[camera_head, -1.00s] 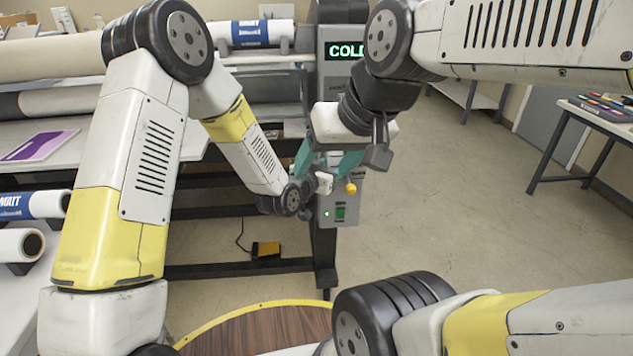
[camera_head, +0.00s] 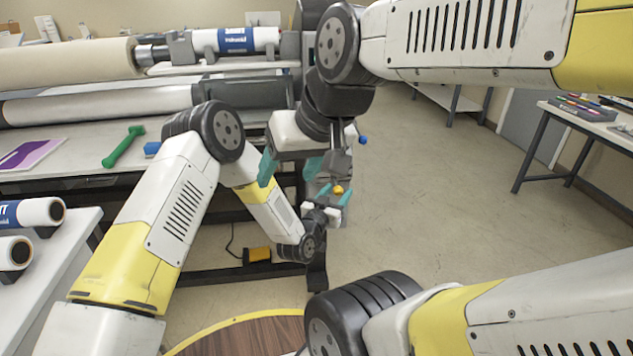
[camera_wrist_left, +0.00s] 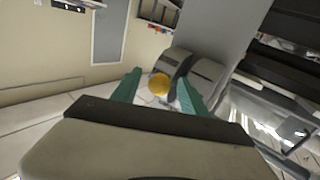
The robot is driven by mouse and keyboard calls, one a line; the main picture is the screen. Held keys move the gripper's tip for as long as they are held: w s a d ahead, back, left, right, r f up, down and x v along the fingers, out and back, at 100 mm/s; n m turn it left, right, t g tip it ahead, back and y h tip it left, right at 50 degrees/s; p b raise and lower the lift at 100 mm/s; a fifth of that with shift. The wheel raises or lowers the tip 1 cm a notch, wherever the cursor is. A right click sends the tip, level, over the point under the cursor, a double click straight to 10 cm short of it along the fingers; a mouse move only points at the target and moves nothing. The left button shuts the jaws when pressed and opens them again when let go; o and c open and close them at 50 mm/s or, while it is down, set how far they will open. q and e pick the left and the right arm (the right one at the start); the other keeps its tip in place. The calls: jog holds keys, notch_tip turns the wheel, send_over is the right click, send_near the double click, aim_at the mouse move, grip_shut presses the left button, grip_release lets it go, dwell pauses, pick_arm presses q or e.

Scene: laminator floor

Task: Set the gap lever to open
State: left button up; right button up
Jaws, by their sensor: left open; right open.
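A yellow ball knob (camera_head: 338,190), which looks like the end of the gap lever, shows at the laminator's right end. My left gripper (camera_head: 335,193) is open at the knob. In the left wrist view the knob (camera_wrist_left: 159,85) appears between the spread teal fingers (camera_wrist_left: 158,93); I cannot tell whether they touch it. My right gripper (camera_head: 289,168) is open and empty, just left of and above the left one. The right arm hides most of the control panel, its display and the lever's shaft.
A blue knob (camera_head: 363,140) sticks out right of the right wrist. A green tool (camera_head: 123,147) and a purple sheet (camera_head: 30,154) lie on the laminator's table. A yellow pedal (camera_head: 257,255) is on the floor. Open floor lies to the right, before a side table (camera_head: 590,115).

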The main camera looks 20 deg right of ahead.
pick_arm(q)
jog(key=shift+w+d, duration=0.3)
jog(key=shift+d, duration=0.05)
jog(key=shift+s, duration=0.1)
grip_shut()
jog(key=shift+s+d+r, duration=0.1)
jog(key=shift+r, duration=0.05)
